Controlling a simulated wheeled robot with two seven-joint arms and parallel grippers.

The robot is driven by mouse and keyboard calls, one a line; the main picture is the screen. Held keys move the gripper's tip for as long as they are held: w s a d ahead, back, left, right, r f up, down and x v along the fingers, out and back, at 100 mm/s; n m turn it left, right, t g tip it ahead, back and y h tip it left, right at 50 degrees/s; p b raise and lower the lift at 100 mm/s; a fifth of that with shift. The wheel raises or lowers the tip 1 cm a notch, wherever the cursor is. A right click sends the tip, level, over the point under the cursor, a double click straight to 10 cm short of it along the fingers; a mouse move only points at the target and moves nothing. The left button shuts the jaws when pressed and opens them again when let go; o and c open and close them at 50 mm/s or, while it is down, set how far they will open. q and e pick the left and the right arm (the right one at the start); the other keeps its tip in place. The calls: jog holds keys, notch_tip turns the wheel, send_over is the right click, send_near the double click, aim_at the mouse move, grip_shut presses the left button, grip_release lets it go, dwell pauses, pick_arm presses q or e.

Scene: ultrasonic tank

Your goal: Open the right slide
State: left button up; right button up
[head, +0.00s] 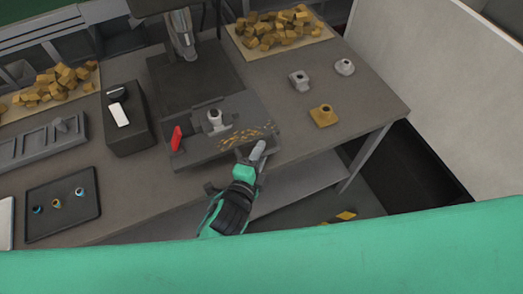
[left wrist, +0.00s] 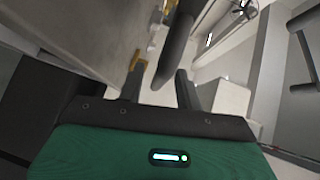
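A dark grey fixture plate (head: 200,155) lies at the front of the bench under a machine head. It has a red lever (head: 176,138) at its left and a grey part (head: 215,118) in its middle. I cannot tell which piece is the right slide. A light grey rod end (head: 258,150) shows at the plate's front right. My left gripper (head: 250,161) is beside it, partly covering it. In the left wrist view, my left fingers (left wrist: 160,88) are apart with a dark rod (left wrist: 176,48) between them, and gaps show. My right gripper is not in view.
Brass chips (head: 247,133) litter the plate's right side. A black box (head: 128,135) stands left of it, and a dark tray (head: 63,203) lies at front left. A brass part (head: 323,116) sits at right. The bench's front edge is close to my left arm.

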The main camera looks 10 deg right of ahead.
pick_arm(q)
jog(key=b+v, duration=0.2)
jog(key=v, duration=1)
jog(key=shift+s, duration=0.15)
jog(key=shift+f, duration=0.1)
jog(key=s+a+f+n+g+y, duration=0.1)
jog(key=a+f+n+g+y, duration=0.25)
jog(key=f, duration=1.45)
jog(key=s+a+f+n+g+y, duration=0.1)
jog(key=a+f+n+g, duration=0.4)
jog(key=f, duration=1.3)
jog(key=s+a+f+n+g+y, duration=0.1)
jog(key=s+a+f+n, duration=0.2)
jog(key=s+a+f, duration=0.35)
jog(key=s+a+f+n+g+y, duration=0.1)
jog(key=s+a+f+n, duration=0.2)
jog(key=f, duration=0.7)
jog(key=s+a+f+n+g+y, duration=0.1)
jog(key=s+a+f+n+g, duration=0.2)
jog(key=s, duration=1.1)
jog(key=a+f+n, duration=0.2)
jog(key=a+f, duration=0.1)
jog(key=f, duration=0.1)
jog(key=shift+s+a, duration=0.15)
jog(key=shift+a, duration=0.15)
